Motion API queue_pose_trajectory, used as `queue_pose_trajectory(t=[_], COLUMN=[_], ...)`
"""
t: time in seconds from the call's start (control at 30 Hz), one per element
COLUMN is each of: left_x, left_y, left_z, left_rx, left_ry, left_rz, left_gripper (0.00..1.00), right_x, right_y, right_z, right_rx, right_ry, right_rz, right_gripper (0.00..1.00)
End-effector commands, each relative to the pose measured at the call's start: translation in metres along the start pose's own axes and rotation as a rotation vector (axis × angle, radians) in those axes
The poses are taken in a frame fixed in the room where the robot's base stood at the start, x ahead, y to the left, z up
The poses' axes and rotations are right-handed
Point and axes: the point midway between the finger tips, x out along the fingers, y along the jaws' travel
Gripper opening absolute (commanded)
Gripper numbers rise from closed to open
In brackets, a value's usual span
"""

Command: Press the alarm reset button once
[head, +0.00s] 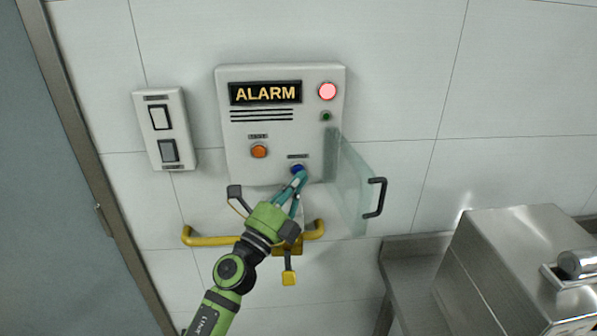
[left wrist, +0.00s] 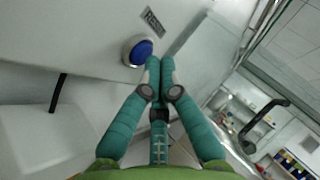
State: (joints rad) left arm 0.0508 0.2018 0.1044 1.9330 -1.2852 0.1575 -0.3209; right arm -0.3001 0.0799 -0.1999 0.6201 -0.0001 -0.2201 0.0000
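The alarm panel (head: 238,130) is a white wall box with a lit "ALARM" sign (head: 265,93) and a glowing red lamp (head: 327,91). A blue button (head: 297,169) sits at its lower right; in the left wrist view the blue button (left wrist: 138,50) has a label that appears to read RESET (left wrist: 153,20). An orange button (head: 259,151) is to its left. My left gripper (head: 299,178) is at the blue button with its fingertips together and nothing between them. In the left wrist view the fingertips (left wrist: 160,64) are just right of the button; contact cannot be told. My right gripper is not in view.
A clear cover (head: 350,185) with a black handle (head: 377,197) stands open to the right of my left gripper. A yellow bar (head: 205,239) is below the panel. A switch plate (head: 163,128) is left of it. A steel machine (head: 515,255) stands at lower right.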

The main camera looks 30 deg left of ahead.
Motion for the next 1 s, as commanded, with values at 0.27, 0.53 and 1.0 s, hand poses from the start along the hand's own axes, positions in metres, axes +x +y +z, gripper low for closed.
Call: queue_pose_trajectory(t=[0.27,0.53,1.0], left_x=[0.0001,0.0018,0.0059], left_y=[0.0,0.0014,0.0039], left_z=[0.0001,0.0012,0.0043], left_rx=[0.0,0.0,0.0], left_ry=[0.0,0.0,0.0], left_rz=[0.0,0.0,-0.001], left_gripper=[0.0,0.0,0.0], right_x=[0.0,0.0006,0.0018], right_y=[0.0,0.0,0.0], right_z=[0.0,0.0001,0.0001], right_rx=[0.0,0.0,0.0], right_ry=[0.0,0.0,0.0], right_rz=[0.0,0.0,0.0], right_gripper=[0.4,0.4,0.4])
